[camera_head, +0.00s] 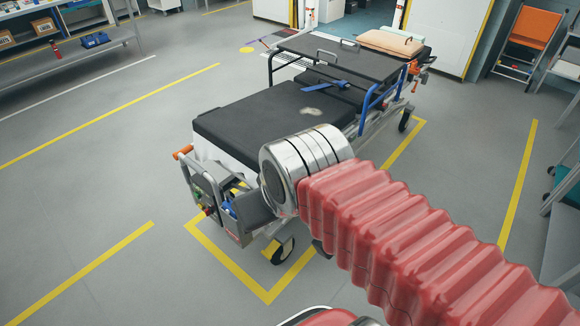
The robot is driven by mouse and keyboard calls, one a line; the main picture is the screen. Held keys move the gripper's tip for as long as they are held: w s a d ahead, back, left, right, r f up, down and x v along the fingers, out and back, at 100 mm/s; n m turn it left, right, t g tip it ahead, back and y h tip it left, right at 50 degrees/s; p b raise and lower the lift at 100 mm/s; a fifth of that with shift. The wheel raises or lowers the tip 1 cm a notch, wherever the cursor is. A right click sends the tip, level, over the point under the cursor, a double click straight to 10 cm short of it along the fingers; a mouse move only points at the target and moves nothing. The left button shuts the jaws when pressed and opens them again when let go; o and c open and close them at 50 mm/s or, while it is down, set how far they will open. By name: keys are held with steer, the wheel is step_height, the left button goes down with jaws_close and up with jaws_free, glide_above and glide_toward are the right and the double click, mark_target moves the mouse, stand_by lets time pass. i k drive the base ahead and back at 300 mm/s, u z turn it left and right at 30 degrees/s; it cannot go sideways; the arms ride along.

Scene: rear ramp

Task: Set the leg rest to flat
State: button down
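A wheeled stretcher (330,78) stands in the middle of the picture. Its near black padded section (255,118), which looks like the leg rest, has a broad, even top; I cannot tell its exact angle. A grey control box (232,205) with coloured parts is at the near end, beside an orange-tipped handle (183,152). My red ribbed arm comes in from the lower right, and its silver end covers the near right corner of the padding and part of the box. My gripper is not visible.
Yellow floor lines (228,262) frame the stretcher. A blue side rail (383,88) and a pillow (390,42) are toward its far end. A shelf with boxes (70,48) is at upper left, an orange folding chair (533,28) at upper right. Floor to the left is clear.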

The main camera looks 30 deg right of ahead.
mark_target(234, 134)
steer(key=i, duration=1)
